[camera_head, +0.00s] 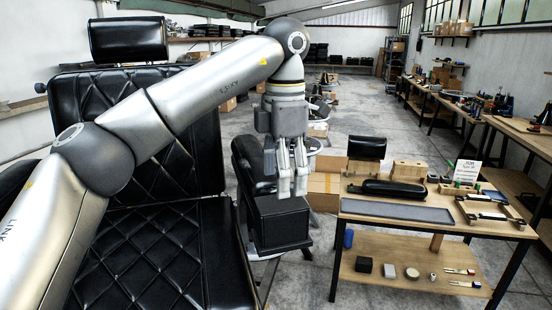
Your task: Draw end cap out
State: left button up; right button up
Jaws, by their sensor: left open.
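A black tufted barber chair (185,225) fills the left of the view. Its black padded armrest (249,163) stands on the right side, with a black box-shaped block (282,228) at its front end. I cannot tell for sure which part is the end cap; this block may be it. My left gripper (291,190) points down over the block's top, fingers apart, with nothing seen between them. Whether the fingertips touch the block is unclear. The gripper and arm hide part of the armrest and chair back. My right gripper is not in view.
A wooden workbench (470,228) at right carries a grey tray (398,212), a black pad (394,189) and wooden holders. Its lower shelf (375,285) holds several small parts. A cardboard box (323,188) stands between chair and bench. More benches line the right wall; the central floor is open.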

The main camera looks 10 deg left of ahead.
aim_at(281, 202)
pick_arm(q)
jog(key=f, duration=0.3)
jog(key=shift+a+f+p, duration=0.2)
jog(key=shift+f+p, duration=0.05)
jog(key=shift+p, duration=0.1)
jog(key=f, duration=0.3)
jog(key=f+p, duration=0.1)
jog(key=shift+w+a+f, duration=0.15)
jog(key=shift+w+f, duration=0.1)
jog(key=shift+f, duration=0.3)
jog(key=shift+c, duration=0.5)
jog(key=c, duration=0.7)
jog(key=o, duration=0.4)
jog(key=shift+c, duration=0.2)
jog(key=c, duration=0.8)
jog(key=shift+o, duration=0.2)
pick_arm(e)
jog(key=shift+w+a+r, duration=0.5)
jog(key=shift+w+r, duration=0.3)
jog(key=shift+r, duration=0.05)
